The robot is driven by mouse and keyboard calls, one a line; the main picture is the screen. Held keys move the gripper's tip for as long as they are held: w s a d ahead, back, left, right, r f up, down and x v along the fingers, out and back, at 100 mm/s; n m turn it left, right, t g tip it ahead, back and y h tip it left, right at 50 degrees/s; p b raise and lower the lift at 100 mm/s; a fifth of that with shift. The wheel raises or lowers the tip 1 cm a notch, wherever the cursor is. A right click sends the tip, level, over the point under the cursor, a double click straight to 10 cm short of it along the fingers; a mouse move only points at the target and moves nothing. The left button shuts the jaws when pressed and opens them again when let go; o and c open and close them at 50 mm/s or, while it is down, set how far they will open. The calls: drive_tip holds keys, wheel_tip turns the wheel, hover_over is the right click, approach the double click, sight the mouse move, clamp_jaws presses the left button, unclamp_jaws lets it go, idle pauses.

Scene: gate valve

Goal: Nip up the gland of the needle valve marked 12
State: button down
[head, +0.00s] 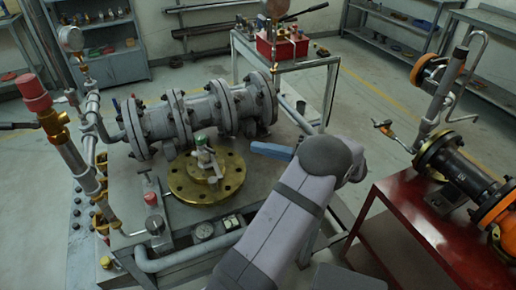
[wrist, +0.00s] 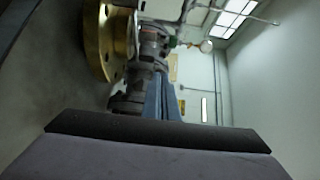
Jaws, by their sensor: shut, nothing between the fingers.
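A small valve-like fitting with a green top (head: 201,158) stands on a round brass flange (head: 182,188) at the middle of the bench. No number can be read on any fitting, so I cannot tell which is the valve marked 12. Smaller fittings, one with a red part (head: 152,199), stand at the bench's left front. My gripper (head: 256,147) has blue fingers, shut and empty, pointing left, to the right of the green-topped fitting and apart from it. In the wrist view the blue fingers (wrist: 162,90) show close together, with the brass flange (wrist: 98,40) to their left.
A large grey flanged pipe (head: 195,112) lies behind the brass flange. Upright pipes with a gauge (head: 70,38) and a red-topped valve (head: 33,92) rise at left. A red bench (head: 400,225) with black and orange pipework stands at right. A side table holds red boxes (head: 282,45).

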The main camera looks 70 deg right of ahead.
sight(207, 149)
drive_tip(key=w+a+p, duration=0.4)
drive_tip(key=w, duration=0.5)
drive_tip(key=shift+a, duration=0.15)
idle(0.4)
drive_tip(key=shift+a+m+h+b, duration=0.45)
drive_tip(key=shift+m+h, duration=0.25)
drive_tip(key=shift+h, duration=0.4)
drive_tip(key=shift+w+a+f+b, duration=0.1)
drive_tip(key=shift+a+f+b, duration=0.05)
drive_tip(key=shift+a+b, duration=0.4)
drive_tip(key=shift+w+a+f+b, duration=0.1)
drive_tip(key=shift+a+b, duration=0.25)
drive_tip(key=shift+b, duration=0.25)
drive_tip(key=shift+a+r, duration=0.25)
drive_tip(key=shift+a, duration=0.15)
